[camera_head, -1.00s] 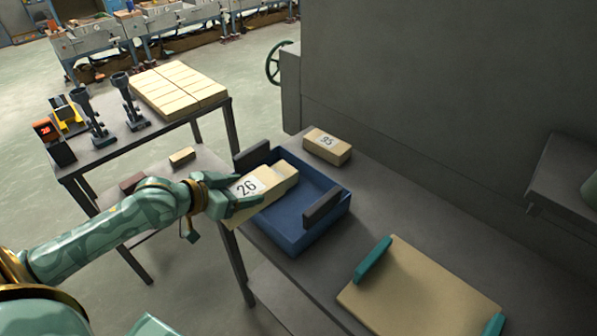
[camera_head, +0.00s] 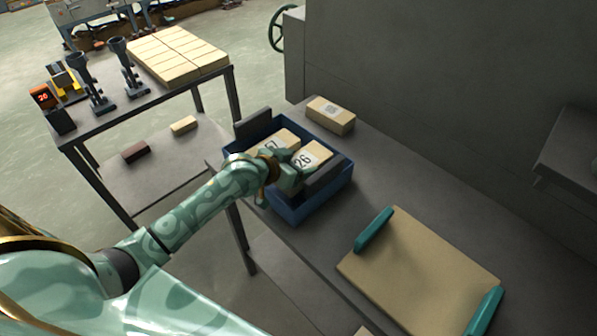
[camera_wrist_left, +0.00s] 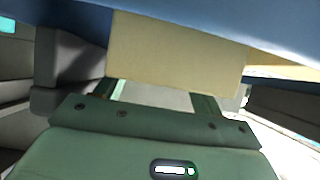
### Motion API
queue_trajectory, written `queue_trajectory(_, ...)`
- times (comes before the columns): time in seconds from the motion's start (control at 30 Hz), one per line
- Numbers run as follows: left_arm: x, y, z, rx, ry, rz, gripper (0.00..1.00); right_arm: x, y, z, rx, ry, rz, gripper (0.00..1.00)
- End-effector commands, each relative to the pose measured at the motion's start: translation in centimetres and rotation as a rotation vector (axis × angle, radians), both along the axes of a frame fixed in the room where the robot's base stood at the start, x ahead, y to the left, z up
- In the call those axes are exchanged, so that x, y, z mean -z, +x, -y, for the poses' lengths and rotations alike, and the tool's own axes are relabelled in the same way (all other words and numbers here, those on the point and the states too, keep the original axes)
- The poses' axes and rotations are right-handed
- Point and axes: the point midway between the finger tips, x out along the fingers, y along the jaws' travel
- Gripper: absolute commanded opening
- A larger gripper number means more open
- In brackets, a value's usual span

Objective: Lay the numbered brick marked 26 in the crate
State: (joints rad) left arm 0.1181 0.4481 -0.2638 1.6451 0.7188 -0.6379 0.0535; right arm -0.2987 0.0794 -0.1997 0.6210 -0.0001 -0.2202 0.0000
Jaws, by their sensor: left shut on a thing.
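The pale brick marked 26 (camera_head: 314,154) is within the outline of the blue crate (camera_head: 290,213), in its right part. My left gripper (camera_head: 300,165) is shut on this brick. I cannot tell whether the brick touches the crate floor. In the left wrist view the brick (camera_wrist_left: 175,52) sits between the fingers, with a blue crate wall (camera_wrist_left: 235,22) across the top. Another numbered pale brick (camera_head: 280,141) lies in the crate to its left, its number partly hidden by my gripper. My right gripper is not in view.
A pale brick (camera_head: 331,115) lies on the grey bench behind the crate. A tan board (camera_head: 420,270) with teal handles lies to the right. Dark handles stand at the crate's ends. A side table (camera_head: 150,103) holds stacked bricks (camera_head: 177,56) and a red display (camera_head: 42,96) reading 26.

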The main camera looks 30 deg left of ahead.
Motion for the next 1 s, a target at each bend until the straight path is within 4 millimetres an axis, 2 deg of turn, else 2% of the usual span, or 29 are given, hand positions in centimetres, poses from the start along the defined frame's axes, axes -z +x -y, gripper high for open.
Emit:
queue_trajectory(0.03, 1.2, 0.0, 0.0, -0.001, -0.002, -0.003, 0.34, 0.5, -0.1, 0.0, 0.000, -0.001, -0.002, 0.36)
queue_trajectory(0.17, 2.8, 0.0, 0.0, -0.002, -0.001, 0.000, 0.34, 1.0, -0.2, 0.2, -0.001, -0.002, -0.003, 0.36)
queue_trajectory(0.53, 3.2, -0.1, -0.1, -0.001, -0.001, 0.001, 0.34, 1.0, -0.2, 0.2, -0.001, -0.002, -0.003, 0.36)
queue_trajectory(0.57, 3.2, -0.1, -0.1, -0.001, 0.000, -0.002, 0.76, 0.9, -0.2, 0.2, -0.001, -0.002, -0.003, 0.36)
queue_trajectory(0.6, 3.2, -0.1, -0.1, -0.001, 0.000, -0.001, 0.87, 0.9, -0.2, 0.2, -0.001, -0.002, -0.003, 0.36)
queue_trajectory(0.63, 3.2, -0.1, -0.1, -0.001, 0.000, -0.001, 0.90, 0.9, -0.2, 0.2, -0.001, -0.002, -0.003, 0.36)
queue_trajectory(0.93, 2.9, -0.1, -0.1, -0.001, 0.000, -0.001, 0.90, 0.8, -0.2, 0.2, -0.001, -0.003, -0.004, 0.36)
queue_trajectory(1.0, 2.6, -0.7, -0.3, -0.002, 0.001, -0.001, 0.90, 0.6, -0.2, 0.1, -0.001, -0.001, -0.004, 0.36)
